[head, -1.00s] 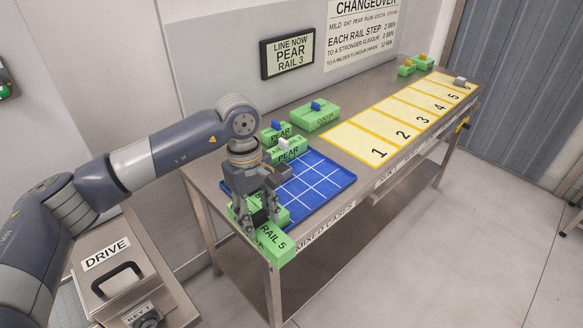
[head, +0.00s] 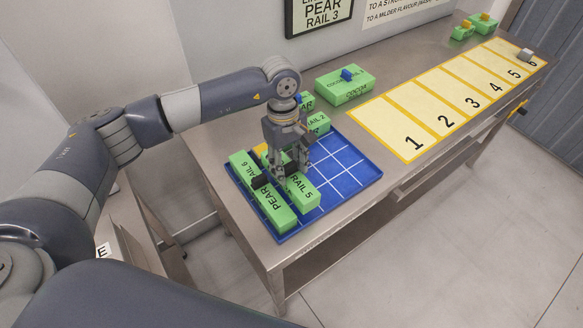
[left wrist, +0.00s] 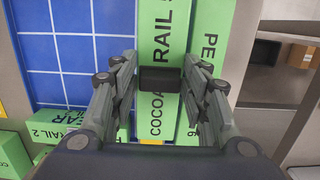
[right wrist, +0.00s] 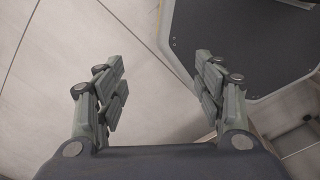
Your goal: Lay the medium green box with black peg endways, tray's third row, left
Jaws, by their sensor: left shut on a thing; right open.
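My left gripper (head: 290,165) is shut on the black peg (left wrist: 160,78) of a green box labelled cocoa, rail 5 (head: 302,188). The fingers stand on either side of the peg in the left wrist view (left wrist: 158,85). The box is upright over the near-left part of the blue gridded tray (head: 345,163), close beside a long green pear, rail 6 box (head: 275,207). I cannot tell whether the held box touches the tray floor. My right gripper (right wrist: 160,85) is open and empty over the floor.
Behind the tray stand a rail 2 box (head: 318,123) and a cocoa box with a blue peg (head: 345,88). A yellow numbered strip (head: 405,135) runs to the right, with a grey peg (head: 526,55) at its far end. The tray's right cells are clear.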

